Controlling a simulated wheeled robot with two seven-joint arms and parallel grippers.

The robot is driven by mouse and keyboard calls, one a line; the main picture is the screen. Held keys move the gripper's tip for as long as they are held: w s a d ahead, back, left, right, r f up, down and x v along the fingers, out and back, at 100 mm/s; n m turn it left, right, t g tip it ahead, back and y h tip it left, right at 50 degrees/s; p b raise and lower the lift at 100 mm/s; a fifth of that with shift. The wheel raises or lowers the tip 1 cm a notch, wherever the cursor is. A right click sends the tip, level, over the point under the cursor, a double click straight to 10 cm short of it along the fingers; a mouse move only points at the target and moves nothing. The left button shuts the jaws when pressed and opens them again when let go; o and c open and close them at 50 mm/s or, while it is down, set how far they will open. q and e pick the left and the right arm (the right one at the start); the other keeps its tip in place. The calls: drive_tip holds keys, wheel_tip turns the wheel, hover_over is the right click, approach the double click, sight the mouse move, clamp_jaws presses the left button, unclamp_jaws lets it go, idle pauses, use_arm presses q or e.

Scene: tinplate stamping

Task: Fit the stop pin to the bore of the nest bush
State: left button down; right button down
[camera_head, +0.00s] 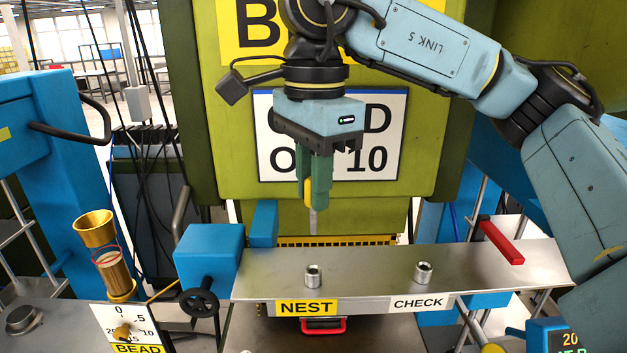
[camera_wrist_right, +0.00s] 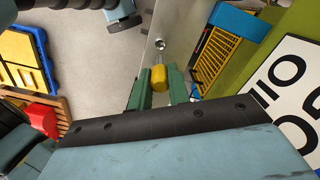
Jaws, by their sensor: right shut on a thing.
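The stop pin has a yellow grip (camera_head: 308,192) and a thin grey shank (camera_head: 313,222) that points down. My right gripper (camera_head: 316,182), with green fingers, is shut on the grip and holds the pin upright in the air. The nest bush (camera_head: 312,275) is a short metal ring on the steel plate, behind the NEST label. The shank's tip is apart from it and appears above it in the head view. In the right wrist view the yellow grip (camera_wrist_right: 159,79) sits between the fingers, and the bush (camera_wrist_right: 160,45) shows beyond it. My left gripper is not in view.
A similar check bush (camera_head: 423,272) stands to the right on the steel plate (camera_head: 365,280). A red handle (camera_head: 502,243) lies at the plate's right rear. A blue block with a black handwheel (camera_head: 199,302) is at its left. A brass funnel (camera_head: 95,229) stands farther left.

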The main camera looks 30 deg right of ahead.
sight(313, 225)
drive_tip(key=shift+f+b, duration=2)
drive_tip(key=shift+f, duration=0.55)
drive_tip(key=shift+f+b, duration=0.2)
drive_tip(key=shift+b, duration=0.25)
drive_tip(key=shift+f, duration=0.35)
drive_tip(key=shift+f+b, duration=0.9)
drive_tip(key=shift+b, duration=0.2)
drive_tip(key=c, duration=1.2)
unclamp_jaws()
drive_tip(key=shift+c, duration=0.2)
drive_tip(key=shift+r, duration=0.1)
